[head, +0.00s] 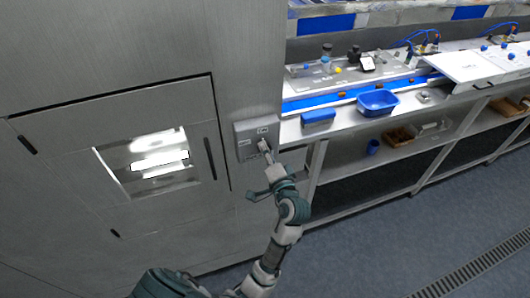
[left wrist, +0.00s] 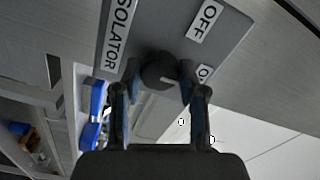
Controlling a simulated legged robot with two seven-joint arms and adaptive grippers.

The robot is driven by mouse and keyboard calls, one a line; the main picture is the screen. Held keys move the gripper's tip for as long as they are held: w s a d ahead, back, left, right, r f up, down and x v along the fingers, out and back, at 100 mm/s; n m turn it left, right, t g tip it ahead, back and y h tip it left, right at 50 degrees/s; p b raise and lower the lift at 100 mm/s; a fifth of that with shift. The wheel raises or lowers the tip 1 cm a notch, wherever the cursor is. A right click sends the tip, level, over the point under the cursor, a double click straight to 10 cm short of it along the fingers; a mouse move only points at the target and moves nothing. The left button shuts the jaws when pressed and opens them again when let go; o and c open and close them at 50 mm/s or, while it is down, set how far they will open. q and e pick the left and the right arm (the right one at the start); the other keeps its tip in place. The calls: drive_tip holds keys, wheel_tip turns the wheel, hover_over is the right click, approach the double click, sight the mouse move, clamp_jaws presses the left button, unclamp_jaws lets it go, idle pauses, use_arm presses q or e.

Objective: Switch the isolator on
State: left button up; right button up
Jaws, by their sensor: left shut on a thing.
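The isolator (head: 243,128) is a grey box on the metal cabinet face in the head view. In the left wrist view its grey plate (left wrist: 150,25) carries an ISOLATOR label, an OFF label and another label partly hidden by a finger. My right gripper is in neither view.
The metal cabinet (head: 150,50) with a windowed door fills the left. A bench to the right bears a blue tray (head: 377,103), a blue box (head: 318,117) and small bottles. A shelf (head: 400,150) lies below. The grey floor (head: 360,250) is clear in front.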

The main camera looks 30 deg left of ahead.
use_arm(q)
drive_tip(key=shift+d+f+m, duration=0.1)
drive_tip(key=shift+d+m, duration=0.05)
drive_tip(key=shift+m, duration=0.25)
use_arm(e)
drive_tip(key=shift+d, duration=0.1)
use_arm(q)
drive_tip(key=o, duration=1.1)
drive_tip(key=shift+o, duration=0.2)
drive_tip(key=shift+w+d, duration=0.1)
drive_tip(key=shift+d, duration=0.05)
drive_tip(key=v, duration=0.8)
drive_tip(key=shift+w+d, duration=0.2)
drive_tip(key=shift+d, duration=0.05)
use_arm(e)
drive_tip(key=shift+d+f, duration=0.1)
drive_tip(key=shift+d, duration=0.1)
use_arm(q)
drive_tip(key=shift+a, duration=0.15)
